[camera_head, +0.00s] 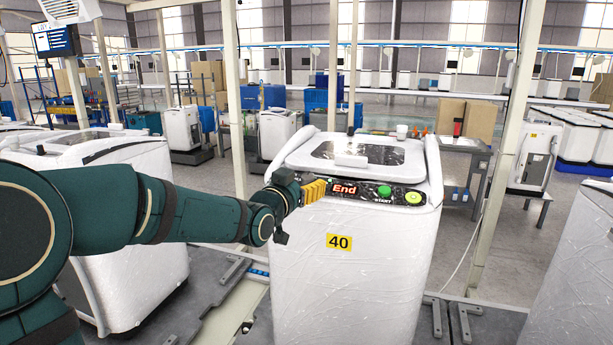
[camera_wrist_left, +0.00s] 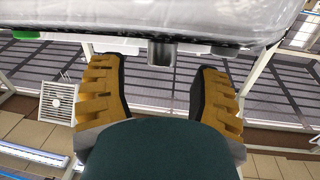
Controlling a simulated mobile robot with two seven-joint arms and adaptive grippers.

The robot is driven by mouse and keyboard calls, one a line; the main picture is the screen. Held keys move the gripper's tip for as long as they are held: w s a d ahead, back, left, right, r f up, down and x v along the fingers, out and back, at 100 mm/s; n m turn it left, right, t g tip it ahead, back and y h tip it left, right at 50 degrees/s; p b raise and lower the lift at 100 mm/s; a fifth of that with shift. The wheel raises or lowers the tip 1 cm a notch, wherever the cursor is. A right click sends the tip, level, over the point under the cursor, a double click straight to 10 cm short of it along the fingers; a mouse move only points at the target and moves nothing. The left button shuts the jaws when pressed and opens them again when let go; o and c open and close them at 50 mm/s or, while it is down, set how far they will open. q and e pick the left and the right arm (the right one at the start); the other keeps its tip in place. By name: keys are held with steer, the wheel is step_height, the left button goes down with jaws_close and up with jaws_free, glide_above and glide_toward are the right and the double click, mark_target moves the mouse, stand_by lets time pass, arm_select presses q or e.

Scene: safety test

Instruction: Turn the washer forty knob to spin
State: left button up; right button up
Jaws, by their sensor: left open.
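The washer (camera_head: 355,270) with the yellow "40" label stands upright in the middle of the head view. Its dark front panel (camera_head: 362,188) shows a lit red "End" display (camera_head: 344,189), a green START button (camera_head: 384,191) and a yellow-green round control (camera_head: 413,197). My left gripper (camera_head: 315,190) is at the panel's left end, its yellow fingers hiding that part. In the wrist view my left gripper (camera_wrist_left: 162,85) is open, and a grey protruding piece (camera_wrist_left: 161,53), apparently the knob, lies ahead between the fingers, apart from both. Its setting cannot be read. My right gripper is not in view.
Another wrapped washer (camera_head: 110,160) stands on the left, behind my left arm. A wrapped unit (camera_head: 580,270) is at the right edge. A pale post (camera_head: 505,150) rises right of the washer. A grey side table (camera_head: 462,160) with items stands behind it.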

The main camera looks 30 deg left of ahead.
arm_select(q)
steer(key=shift+w+a, duration=0.15)
steer(key=shift+w, duration=1.15)
jaws_close()
